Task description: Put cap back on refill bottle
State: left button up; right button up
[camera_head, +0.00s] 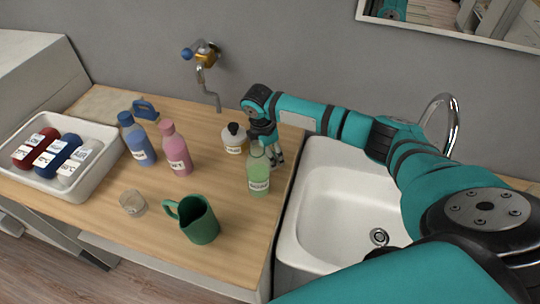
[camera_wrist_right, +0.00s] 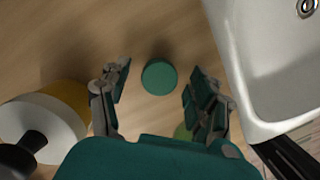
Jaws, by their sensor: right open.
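A round green cap (camera_wrist_right: 159,76) lies on the wooden counter in the right wrist view, between my right gripper's fingers and apart from both. My right gripper (camera_head: 275,162) is open and points down, partly hidden behind a light green bottle (camera_head: 259,177) in the head view. The green bottle stands upright with a label on its front; its neck shows no clear cap. The cap is hidden in the head view. My left gripper is in neither view.
A white bottle with a black top (camera_head: 234,138) stands left of my gripper. A white sink (camera_head: 340,190) lies to the right. A green jug (camera_head: 199,220), glass (camera_head: 132,202), pink bottle (camera_head: 174,150), blue bottle (camera_head: 137,140) and white tray (camera_head: 100,175) stand on the counter (camera_head: 232,255).

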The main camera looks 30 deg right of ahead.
jog(key=shift+c, duration=0.5)
jog(key=c, duration=0.8)
jog(key=shift+o, duration=0.2)
jog(key=shift+r, duration=0.15)
notch_tip(320, 180, up, 10)
jog(key=b, duration=0.2)
